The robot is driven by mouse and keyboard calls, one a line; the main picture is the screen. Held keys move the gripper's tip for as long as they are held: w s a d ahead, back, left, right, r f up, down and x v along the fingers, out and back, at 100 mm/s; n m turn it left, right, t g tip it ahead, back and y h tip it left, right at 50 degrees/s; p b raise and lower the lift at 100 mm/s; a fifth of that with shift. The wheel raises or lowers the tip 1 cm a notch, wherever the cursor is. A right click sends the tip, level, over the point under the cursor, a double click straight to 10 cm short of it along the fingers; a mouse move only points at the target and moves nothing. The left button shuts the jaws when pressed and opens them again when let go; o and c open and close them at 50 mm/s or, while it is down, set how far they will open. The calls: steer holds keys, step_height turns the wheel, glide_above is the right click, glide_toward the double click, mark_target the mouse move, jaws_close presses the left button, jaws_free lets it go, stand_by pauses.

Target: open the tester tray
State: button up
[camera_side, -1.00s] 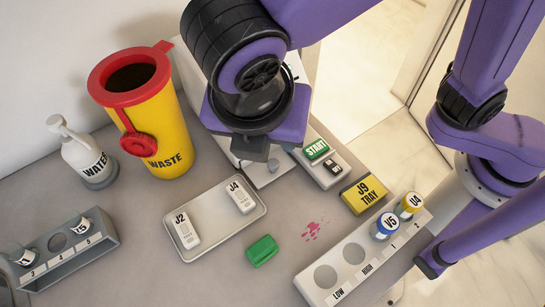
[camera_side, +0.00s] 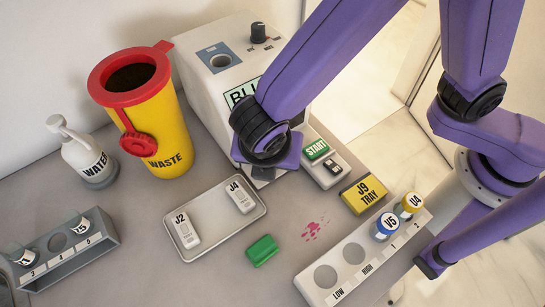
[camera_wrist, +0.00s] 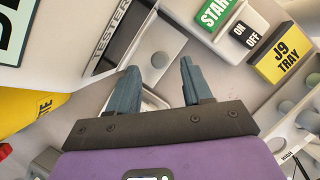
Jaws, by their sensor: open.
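The tester (camera_side: 215,85) is a white box with a dial on top, beside the waste bin. Its "TESTER" label (camera_wrist: 111,28) shows in the wrist view, beside a dark recess in its front. A grey knob (camera_wrist: 160,60) on this front shows between my fingertips. My gripper (camera_wrist: 159,72) is open, one finger on each side of the knob, and I see no clear contact. In the side view my wrist hides the tester's lower front, the knob and most of my fingers. How far the tester tray is out cannot be told.
A switch box with a green START button (camera_side: 316,149) and a yellow J9 TRAY block (camera_side: 363,194) stand right of the tester. A shallow tray (camera_side: 216,243) with J2 and J4 cassettes lies in front. The waste bin (camera_side: 165,130) stands close on the left.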

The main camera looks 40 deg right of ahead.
steer(key=shift+x, duration=1.45)
jaws_close()
steer(key=s, duration=1)
steer(key=shift+a, duration=0.1)
steer(key=shift+r, duration=0.1)
jaws_free()
steer(key=v, duration=1.7)
steer(key=shift+r, duration=0.2)
